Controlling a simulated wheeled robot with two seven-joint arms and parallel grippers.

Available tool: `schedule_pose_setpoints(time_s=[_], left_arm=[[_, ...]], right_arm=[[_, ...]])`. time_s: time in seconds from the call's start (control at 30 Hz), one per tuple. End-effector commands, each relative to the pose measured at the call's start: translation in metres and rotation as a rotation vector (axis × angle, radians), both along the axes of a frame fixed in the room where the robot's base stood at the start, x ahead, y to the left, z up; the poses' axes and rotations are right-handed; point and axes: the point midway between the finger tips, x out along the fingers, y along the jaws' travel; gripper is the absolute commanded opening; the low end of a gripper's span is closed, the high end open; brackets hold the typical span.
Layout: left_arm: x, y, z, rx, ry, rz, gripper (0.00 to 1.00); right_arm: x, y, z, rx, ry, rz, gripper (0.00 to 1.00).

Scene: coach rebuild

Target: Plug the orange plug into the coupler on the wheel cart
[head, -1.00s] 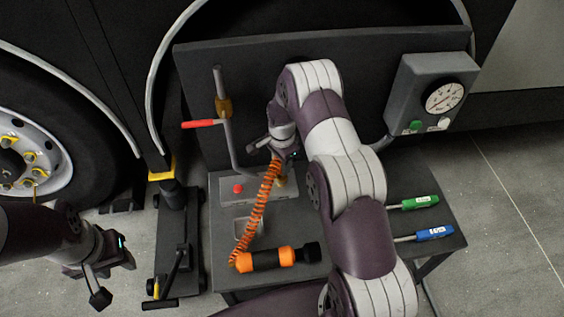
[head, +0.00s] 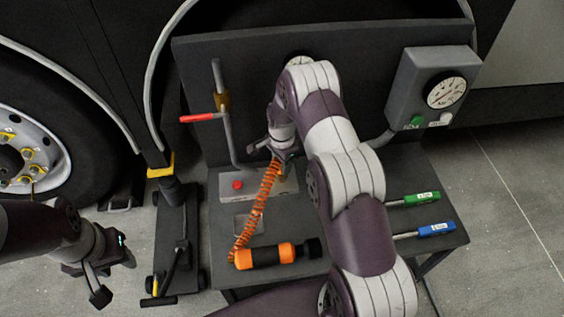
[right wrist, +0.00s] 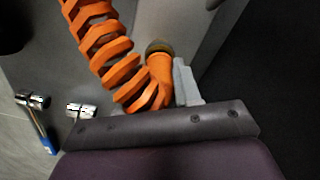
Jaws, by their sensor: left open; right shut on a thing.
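The orange plug (right wrist: 160,76) is between my right gripper's fingers in the right wrist view, with a dark brass ring (right wrist: 158,47) at its far end. I cannot tell whether that ring belongs to the plug or to the coupler. In the head view, my right gripper (head: 279,150) is shut on the plug above the grey panel of the cart (head: 225,184); my arm hides much of it. An orange coiled hose (head: 262,205) runs from there to an orange and black handle (head: 265,255). My left gripper (head: 114,280) is open and empty at the lower left.
A red-handled lever (head: 198,118) stands left of my right gripper. A gauge box (head: 425,85) is at the right. A jack (head: 172,240) stands between the cart and the wheel (head: 35,150).

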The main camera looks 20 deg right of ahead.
Motion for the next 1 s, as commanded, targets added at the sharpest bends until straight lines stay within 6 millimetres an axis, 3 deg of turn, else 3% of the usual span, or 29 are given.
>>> schedule_pose_setpoints(time_s=[0.33,0.37,0.43,0.77,0.87,1.0], left_arm=[[0.0,0.0,-0.002,0.0,0.0,0.0,0.43],[0.0,0.0,-0.002,0.0,0.0,0.0,0.43],[0.0,0.0,-0.002,0.0,0.0,0.0,0.43],[0.0,0.0,-0.001,0.0,0.0,0.0,0.43],[0.0,0.0,0.003,0.0,0.0,0.0,0.43],[0.0,0.0,0.009,0.0,0.0,0.0,0.43]], right_arm=[[0.001,0.0,-0.003,0.0,-0.002,0.0,0.0],[0.001,0.0,-0.003,0.0,-0.002,0.0,0.39],[0.001,0.0,-0.002,0.0,-0.002,0.0,0.62],[0.0,0.0,0.001,-0.001,-0.001,0.0,0.63],[0.001,0.0,0.019,0.0,-0.003,0.0,0.63],[0.001,0.0,0.058,-0.001,-0.005,0.0,0.63]])
